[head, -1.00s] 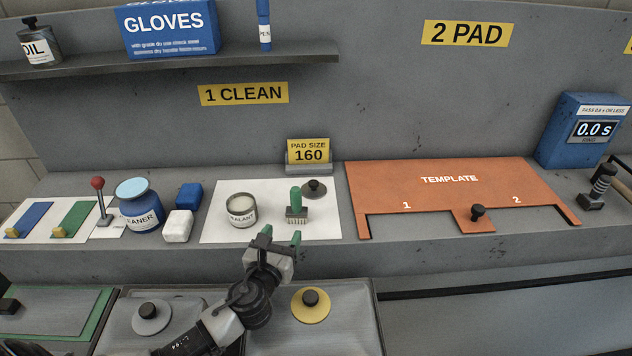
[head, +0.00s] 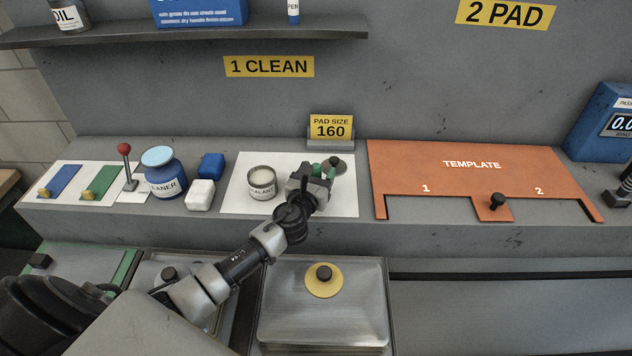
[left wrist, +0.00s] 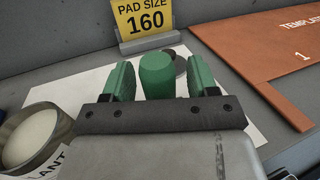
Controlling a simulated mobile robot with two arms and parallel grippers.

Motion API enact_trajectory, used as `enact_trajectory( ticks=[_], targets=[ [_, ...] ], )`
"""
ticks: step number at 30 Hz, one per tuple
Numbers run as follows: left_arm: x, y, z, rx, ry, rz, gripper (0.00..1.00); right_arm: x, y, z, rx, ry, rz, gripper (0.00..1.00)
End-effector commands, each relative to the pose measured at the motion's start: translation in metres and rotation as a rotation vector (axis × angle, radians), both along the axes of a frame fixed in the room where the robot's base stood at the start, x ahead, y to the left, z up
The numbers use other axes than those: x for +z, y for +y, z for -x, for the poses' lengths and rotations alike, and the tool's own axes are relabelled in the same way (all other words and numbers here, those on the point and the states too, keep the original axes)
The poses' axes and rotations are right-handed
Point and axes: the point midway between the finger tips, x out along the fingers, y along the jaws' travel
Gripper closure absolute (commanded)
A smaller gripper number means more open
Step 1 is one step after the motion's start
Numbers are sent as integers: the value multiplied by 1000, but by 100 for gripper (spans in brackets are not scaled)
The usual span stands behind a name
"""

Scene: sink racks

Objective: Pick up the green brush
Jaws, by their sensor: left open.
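The green brush (left wrist: 157,78) stands on the white sheet (head: 236,200), with its rounded handle top showing in the left wrist view. My left gripper (head: 318,172) is open over it. Its two green fingers are on either side of the handle, with a small gap visible on each side in the left wrist view. In the head view the gripper hides most of the brush, including its bristles. My right gripper is not in view.
The sealant tin (head: 262,182) stands close to the left of the gripper. A dark-knobbed disc (head: 336,163) and the pad size sign (head: 331,128) are just behind. The orange template (head: 450,165) lies to the right. A yellow disc (head: 323,281) sits on the tray in front.

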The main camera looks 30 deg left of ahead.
Motion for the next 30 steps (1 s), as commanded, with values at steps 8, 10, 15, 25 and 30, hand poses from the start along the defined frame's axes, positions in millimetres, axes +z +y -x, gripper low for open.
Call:
enact_trajectory(
  ticks=[8, 10, 15, 25, 30],
  targets=[
    [0, 1, -5, -1, 0, 0, 41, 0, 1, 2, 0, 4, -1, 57],
    [0, 1, -5, -1, 0, 0, 47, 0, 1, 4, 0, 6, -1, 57],
    [0, 1, -5, -1, 0, 0, 73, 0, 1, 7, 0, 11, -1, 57],
    [0, 1, -5, 0, 0, 0, 95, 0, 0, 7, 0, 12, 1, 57],
    [6, 1, -5, 0, -2, 0, 95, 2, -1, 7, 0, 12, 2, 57]
  ],
)
